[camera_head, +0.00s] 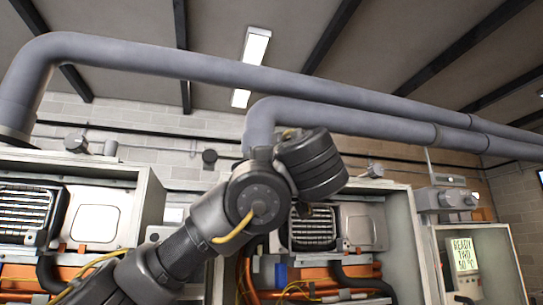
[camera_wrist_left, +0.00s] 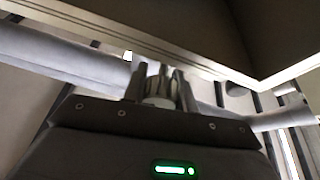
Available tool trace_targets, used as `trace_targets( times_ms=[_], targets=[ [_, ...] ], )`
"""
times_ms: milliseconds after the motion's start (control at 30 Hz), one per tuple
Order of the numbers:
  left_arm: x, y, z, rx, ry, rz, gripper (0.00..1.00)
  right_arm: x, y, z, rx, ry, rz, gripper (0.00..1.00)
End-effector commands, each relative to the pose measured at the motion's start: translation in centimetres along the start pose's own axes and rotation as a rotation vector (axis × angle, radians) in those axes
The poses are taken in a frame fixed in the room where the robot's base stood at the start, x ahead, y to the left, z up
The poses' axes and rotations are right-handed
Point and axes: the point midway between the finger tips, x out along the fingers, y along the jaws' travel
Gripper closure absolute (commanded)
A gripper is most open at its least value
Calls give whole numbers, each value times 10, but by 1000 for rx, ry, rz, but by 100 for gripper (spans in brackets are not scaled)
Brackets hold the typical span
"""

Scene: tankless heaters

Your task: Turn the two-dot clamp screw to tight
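I cannot make out the two-dot clamp screw or any dot marks in either view. My left arm comes in from the lower left in the head view, and its dark wrist stands in front of the middle heater cabinet (camera_head: 400,240), hiding part of it. My left gripper (camera_wrist_left: 160,78) shows in the left wrist view as grey fingers pointing up, with a pale rounded piece between them. I cannot tell whether that piece is held or lies behind. A broad grey panel edge (camera_wrist_left: 150,40) crosses just above the fingertips. My right gripper is not in view.
An open heater cabinet (camera_head: 150,215) stands at the left. Thick grey pipes (camera_head: 200,65) run overhead. Orange pipes (camera_head: 365,272) and hoses fill the cabinets' lower parts.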

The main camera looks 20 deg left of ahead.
Motion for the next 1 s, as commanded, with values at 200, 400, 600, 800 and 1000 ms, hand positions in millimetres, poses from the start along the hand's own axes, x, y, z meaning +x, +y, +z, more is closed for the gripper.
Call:
trace_targets(
  times_ms=[200, 400, 600, 800, 1000],
  targets=[
    [-1, 0, 0, 2, 0, 2, 95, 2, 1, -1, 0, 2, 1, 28],
    [-2, 0, 2, 49, -2, 23, 95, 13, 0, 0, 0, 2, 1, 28],
    [-3, 1, 4, 165, -7, 70, 95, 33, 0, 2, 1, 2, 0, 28],
    [-2, 3, 3, 306, -13, 128, 95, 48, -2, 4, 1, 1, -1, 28],
    [-2, 4, 2, 431, -18, 178, 95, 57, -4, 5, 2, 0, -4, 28]
  ],
)
